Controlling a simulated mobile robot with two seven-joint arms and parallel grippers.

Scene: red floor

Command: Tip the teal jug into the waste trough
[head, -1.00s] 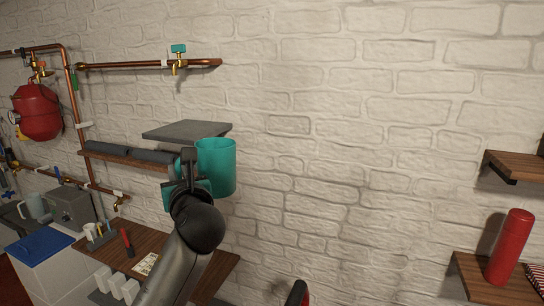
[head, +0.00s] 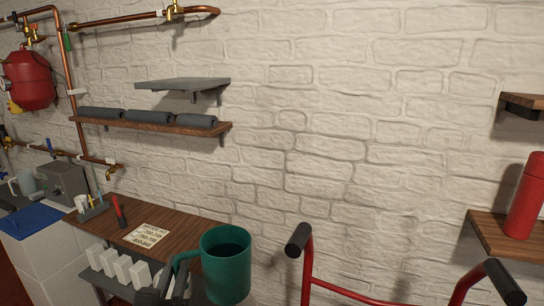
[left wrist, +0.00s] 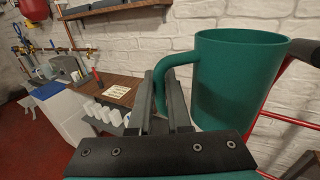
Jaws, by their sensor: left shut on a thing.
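The teal jug (head: 228,272) is upright at the bottom of the head view, in front of the wooden bench's right end. My left gripper (head: 172,285) is shut on its handle, to the left of the jug's body. In the left wrist view the jug (left wrist: 235,80) fills the right side, with its handle between the fingers (left wrist: 165,105). The jug's inside looks dark, and I cannot tell what it holds. I cannot make out a waste trough in either view. My right gripper is not in view.
A red tubular frame (head: 307,270) with black grips stands just right of the jug. The wooden bench (head: 165,218) carries a paper note (head: 147,236). A red cylinder (head: 526,195) stands on the right shelf.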

